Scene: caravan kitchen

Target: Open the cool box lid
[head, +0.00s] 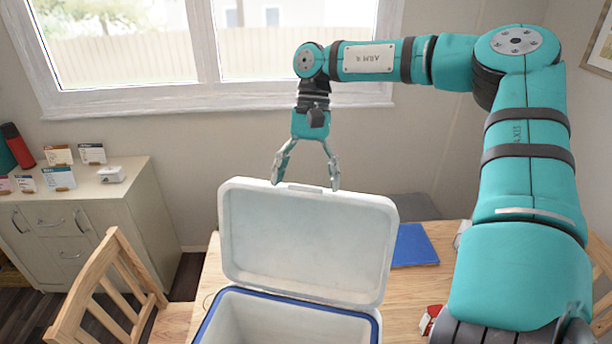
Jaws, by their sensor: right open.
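The cool box (290,306) stands on the wooden table, white with a blue rim, and its inside shows as pale and bare where visible. Its white lid (306,240) is raised, standing up at the back edge with its inner face toward me. My right gripper (307,184) is open above the lid's top edge, pointing down, with its fingers spread near the small latch tab (306,188). I cannot tell whether the fingertips touch the lid. My left gripper is not in view.
The table (425,285) has a blue flat item (413,246) right of the lid and a small red-and-white object (431,318) near my right arm. A wooden chair (105,290) stands at left. A cabinet (95,215) with cards and a window are behind.

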